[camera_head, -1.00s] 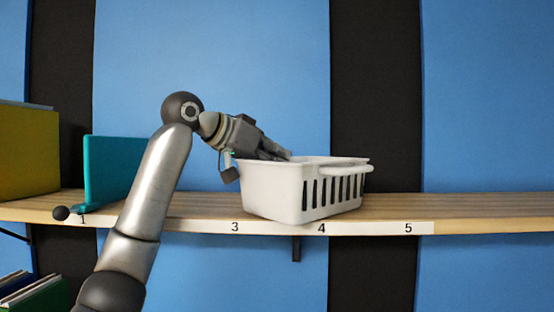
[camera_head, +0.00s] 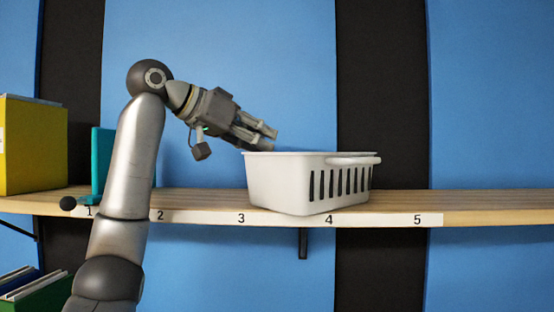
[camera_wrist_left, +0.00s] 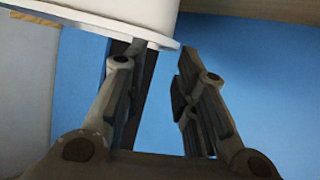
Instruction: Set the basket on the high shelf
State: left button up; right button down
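The white basket (camera_head: 282,182) stands upright on the wooden high shelf (camera_head: 480,203), above the labels 3 and 4. Its slotted side faces right and its front corner reaches the shelf's front edge. My left gripper (camera_head: 268,138) is just above and left of the basket's left rim. Its fingers are apart with nothing between them. In the left wrist view, the basket's rim (camera_wrist_left: 90,25) is at the top left, close to one finger of the open left gripper (camera_wrist_left: 160,60); I cannot tell whether they touch. My right gripper is not in view.
A teal bookend (camera_head: 102,165) and a yellow box (camera_head: 35,147) stand on the shelf at the left. A green bin (camera_head: 45,296) with files sits lower left. The shelf right of the basket is clear.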

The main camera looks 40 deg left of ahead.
pick_arm(q)
jog(key=shift+b+v, duration=0.4)
jog(key=shift+v, duration=2)
jog(key=shift+f, duration=0.1)
